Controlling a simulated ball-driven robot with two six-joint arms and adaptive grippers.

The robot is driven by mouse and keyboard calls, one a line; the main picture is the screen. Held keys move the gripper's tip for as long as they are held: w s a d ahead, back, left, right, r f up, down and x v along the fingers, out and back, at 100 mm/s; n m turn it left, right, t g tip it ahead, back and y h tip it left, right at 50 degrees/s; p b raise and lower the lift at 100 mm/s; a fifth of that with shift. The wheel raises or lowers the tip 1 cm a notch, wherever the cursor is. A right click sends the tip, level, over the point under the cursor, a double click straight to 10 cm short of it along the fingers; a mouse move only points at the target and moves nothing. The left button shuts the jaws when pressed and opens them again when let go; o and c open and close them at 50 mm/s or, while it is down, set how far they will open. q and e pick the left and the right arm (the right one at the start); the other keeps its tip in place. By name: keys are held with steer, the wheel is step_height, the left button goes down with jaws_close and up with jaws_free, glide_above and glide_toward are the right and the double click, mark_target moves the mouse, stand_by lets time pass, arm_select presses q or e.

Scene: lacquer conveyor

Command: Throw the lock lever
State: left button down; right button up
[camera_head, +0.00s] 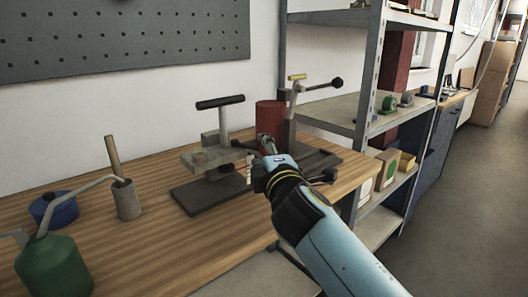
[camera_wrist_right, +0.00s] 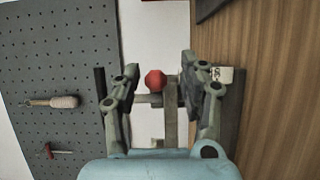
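A clamp-like fixture with a black T-handle (camera_head: 220,102) stands on a dark base plate (camera_head: 200,197) on the wooden bench. In the right wrist view a red knob (camera_wrist_right: 155,80) shows between the open fingers of my right gripper (camera_wrist_right: 158,75), with grey bars of the fixture behind it. I cannot tell whether this knob belongs to the lock lever. No finger visibly touches the knob. In the head view my right gripper (camera_head: 264,150) reaches the fixture's right side and hides part of it. My left gripper is not in view.
A red cylinder (camera_head: 270,118) and a lever with a black ball (camera_head: 337,83) stand behind my gripper. Metal shelves (camera_head: 340,110) stand at right. The bench front is clear.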

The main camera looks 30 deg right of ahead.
steer(key=shift+w, duration=0.1)
steer(key=shift+r, duration=0.1)
steer(key=v, duration=0.7)
steer(key=shift+s, duration=0.25)
